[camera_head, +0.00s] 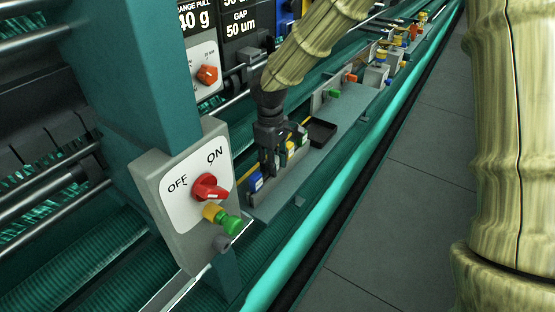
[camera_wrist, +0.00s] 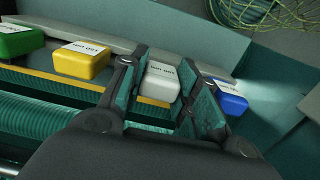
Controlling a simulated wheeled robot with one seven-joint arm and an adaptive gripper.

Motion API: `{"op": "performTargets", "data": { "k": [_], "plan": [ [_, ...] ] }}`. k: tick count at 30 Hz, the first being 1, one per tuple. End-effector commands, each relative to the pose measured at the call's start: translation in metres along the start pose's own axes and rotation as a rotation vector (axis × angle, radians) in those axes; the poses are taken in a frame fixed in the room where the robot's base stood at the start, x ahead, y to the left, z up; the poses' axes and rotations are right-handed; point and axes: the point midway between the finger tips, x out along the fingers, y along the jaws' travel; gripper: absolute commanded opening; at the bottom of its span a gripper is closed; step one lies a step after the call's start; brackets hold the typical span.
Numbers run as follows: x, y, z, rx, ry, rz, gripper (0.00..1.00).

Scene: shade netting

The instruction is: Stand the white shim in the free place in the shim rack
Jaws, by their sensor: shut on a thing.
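My gripper (camera_wrist: 168,66) is shut on the white shim (camera_wrist: 161,82), with one finger on each side of it. The white shim shows its printed label and stands in line with the other shims, between the yellow shim (camera_wrist: 82,61) and the blue shim (camera_wrist: 229,96). The green shim (camera_wrist: 18,41) is beyond the yellow one. In the head view my gripper (camera_head: 271,170) points down over the rack, just behind the blue shim (camera_head: 256,182), and hides most of the white shim. I cannot tell whether the white shim's lower end is seated.
A black open tray (camera_head: 321,132) lies on the grey shelf beyond the rack. A switch box (camera_head: 192,195) with a red knob stands close in front at the left. A teal rail (camera_head: 345,170) runs along the shelf's right side.

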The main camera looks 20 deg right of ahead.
Motion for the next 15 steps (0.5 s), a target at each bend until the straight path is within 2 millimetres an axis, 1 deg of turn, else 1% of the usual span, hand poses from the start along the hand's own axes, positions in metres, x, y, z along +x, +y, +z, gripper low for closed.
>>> {"op": "performTargets", "data": {
  "k": [6, 13, 14, 15],
  "plan": [
    [0.0046, -0.0005, -0.0002, -0.001, 0.0, 0.0, 0.0],
    [0.005, -0.0006, -0.0001, -0.001, -0.001, 0.0, 0.0],
    [0.005, -0.0006, -0.0001, -0.001, -0.001, 0.0, 0.33],
    [0.005, -0.0006, 0.0, -0.001, -0.001, 0.0, 0.4]
  ]
}}
